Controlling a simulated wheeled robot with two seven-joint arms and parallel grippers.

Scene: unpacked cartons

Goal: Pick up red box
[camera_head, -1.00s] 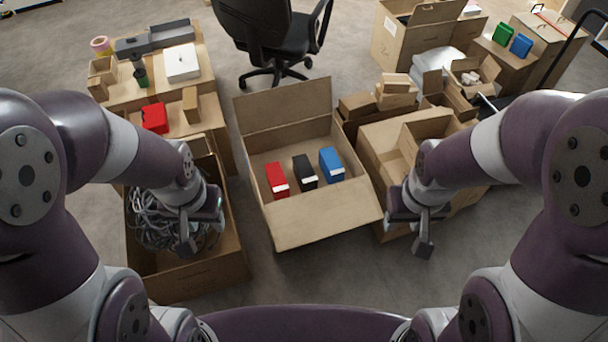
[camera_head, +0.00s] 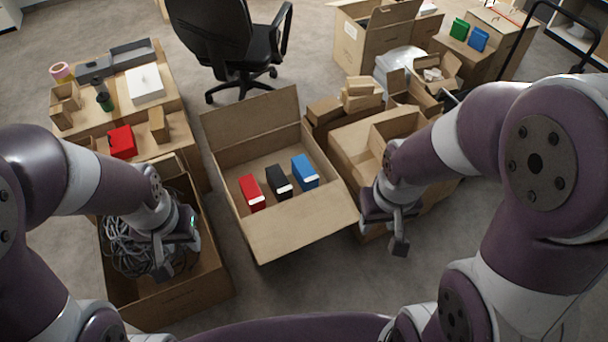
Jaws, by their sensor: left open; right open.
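A red box (camera_head: 251,192) with a white lower end lies in the open cardboard carton (camera_head: 300,227) in the middle. A black box (camera_head: 278,182) and a blue box (camera_head: 305,171) stand in a row to its right in the same carton. Another red item (camera_head: 122,142) sits on cartons at the left. My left gripper (camera_head: 166,268) is open above a carton of grey cables, left of and apart from the red box. My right gripper (camera_head: 398,242) is open to the right of the middle carton, apart from it. Both are empty.
The cable carton (camera_head: 205,290) stands left of the middle carton. More open cartons (camera_head: 350,145) stand on the right. An office chair (camera_head: 225,50) is behind. A green box (camera_head: 459,28) and another blue box (camera_head: 479,40) sit at the back right. Floor shows between the left and middle cartons.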

